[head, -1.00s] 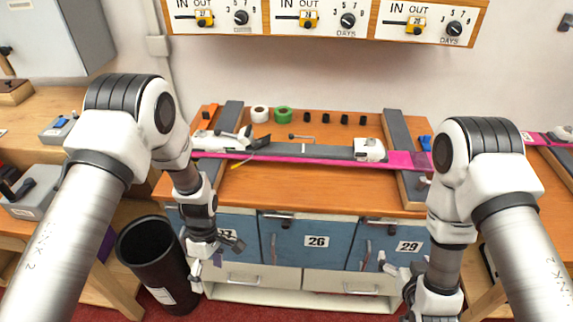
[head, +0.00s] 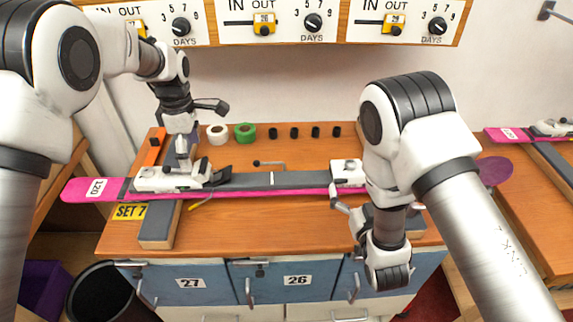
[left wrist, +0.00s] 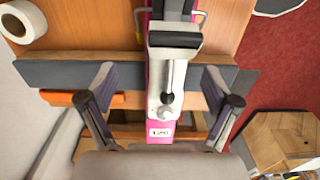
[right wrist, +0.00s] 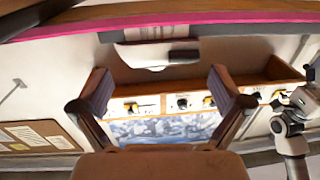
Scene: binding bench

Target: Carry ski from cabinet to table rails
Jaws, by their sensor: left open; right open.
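The pink and grey ski (head: 270,181), labelled 120 with white bindings, lies across the table rails; the left rail (head: 157,228) shows and the right one is mostly hidden behind my right arm. My left gripper (head: 182,150) is open above the ski's left end. In the left wrist view the labelled ski end (left wrist: 160,133) lies between its spread fingers, with clearance on both sides. My right gripper (head: 345,212) is at the ski's front edge, partly hidden. In the right wrist view its fingers (right wrist: 160,72) are open and empty, with the pink ski edge (right wrist: 215,18) beyond them.
White and green tape rolls (head: 245,132) and several small black items stand at the table back. Numbered blue cabinet doors (head: 290,282) are below the table. A black bin (head: 98,292) stands at the lower left. Another ski (head: 508,134) lies on the right-hand bench.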

